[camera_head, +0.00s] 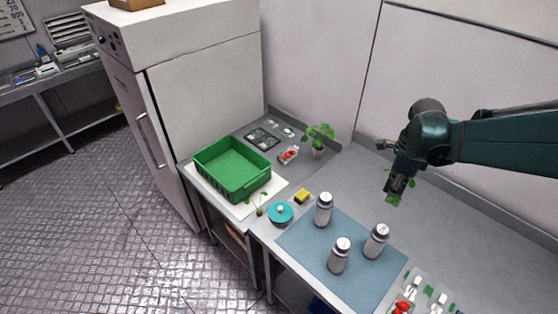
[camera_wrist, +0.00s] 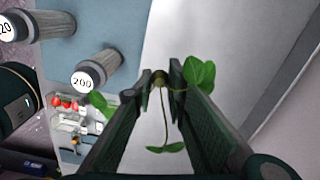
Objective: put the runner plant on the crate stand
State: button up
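My gripper (camera_head: 397,186) is above the grey bench at the right. In the wrist view its fingertips (camera_wrist: 160,80) are closed around the brown crown of a runner plant (camera_wrist: 199,73). The plant's green leaves spread past the fingers, and a thin stem with a leaf hangs between them; leaves also show below the gripper in the head view (camera_head: 392,201). The green crate (camera_head: 222,190) stands on a white-topped stand (camera_head: 275,186) beside the white cabinet.
Several grey shakers, one here (camera_head: 324,210), stand on a blue mat (camera_head: 302,245). A teal lidded pot (camera_head: 281,212) and yellow sponge (camera_head: 302,196) are near the stand. A potted plant (camera_head: 319,133) and red-filled punnet (camera_head: 288,154) are behind. The bench under my gripper is clear.

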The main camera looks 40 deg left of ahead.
jog(key=s+a+n, duration=0.3)
jog(key=a, duration=1.7)
jog(key=n+b, duration=0.2)
jog(key=n, duration=0.2)
send_over(280, 198)
notch_tip(280, 198, down, 12)
jog(key=shift+f, duration=0.6)
jog(key=shift+d, duration=0.1)
jog(key=shift+f, duration=3.1)
jog(key=shift+f, duration=1.85)
